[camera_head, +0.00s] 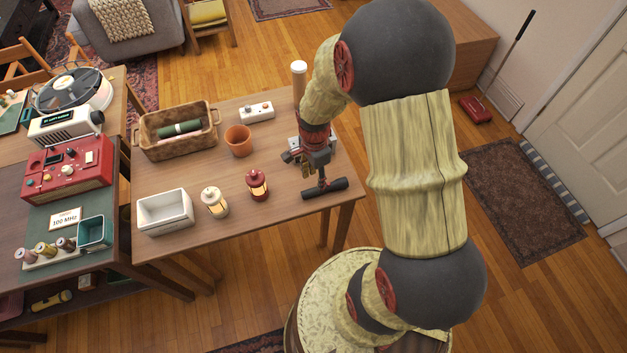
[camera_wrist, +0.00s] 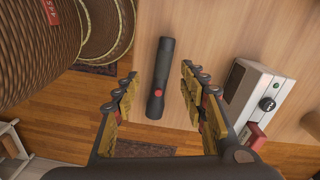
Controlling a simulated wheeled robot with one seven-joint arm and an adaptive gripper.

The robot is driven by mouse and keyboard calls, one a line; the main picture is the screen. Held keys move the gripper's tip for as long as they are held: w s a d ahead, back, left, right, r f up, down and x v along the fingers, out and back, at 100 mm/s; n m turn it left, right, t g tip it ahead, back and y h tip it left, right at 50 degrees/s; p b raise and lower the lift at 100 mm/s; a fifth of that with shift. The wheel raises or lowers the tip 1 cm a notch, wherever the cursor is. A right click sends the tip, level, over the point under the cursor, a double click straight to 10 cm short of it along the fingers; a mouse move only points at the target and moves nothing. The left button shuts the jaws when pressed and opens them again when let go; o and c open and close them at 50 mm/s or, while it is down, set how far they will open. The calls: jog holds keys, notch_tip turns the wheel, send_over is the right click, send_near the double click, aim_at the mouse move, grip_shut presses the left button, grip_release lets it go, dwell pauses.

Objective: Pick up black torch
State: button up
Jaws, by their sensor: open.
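The black torch (camera_head: 338,186) lies on its side near the right front corner of the wooden table (camera_head: 185,245). My gripper (camera_head: 321,182) points down over it in the head view and hides part of its middle. In the wrist view the torch (camera_wrist: 159,85) lies lengthwise between the two open fingers of my gripper (camera_wrist: 159,80), with a gap on each side. I cannot tell the exact height of the fingertips above the table.
A grey box-shaped device (camera_wrist: 257,95) with a black knob stands close beside the right finger. A red lantern (camera_head: 257,186), a cream lantern (camera_head: 214,203), a terracotta pot (camera_head: 238,140), a white bin (camera_head: 165,212) and a basket (camera_head: 150,137) stand to the left.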

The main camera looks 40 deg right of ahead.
aim_at(314, 189)
jog(key=shift+w+r+m, duration=0.1)
jog(key=shift+w+m, duration=0.15)
jog(key=shift+m, duration=0.75)
notch_tip(314, 189, down, 8)
jog(key=b, duration=0.3)
jog(key=shift+b, duration=0.4)
jog(key=shift+r, duration=0.1)
jog(key=c, duration=0.3)
jog(key=c, duration=0.7)
grip_shut()
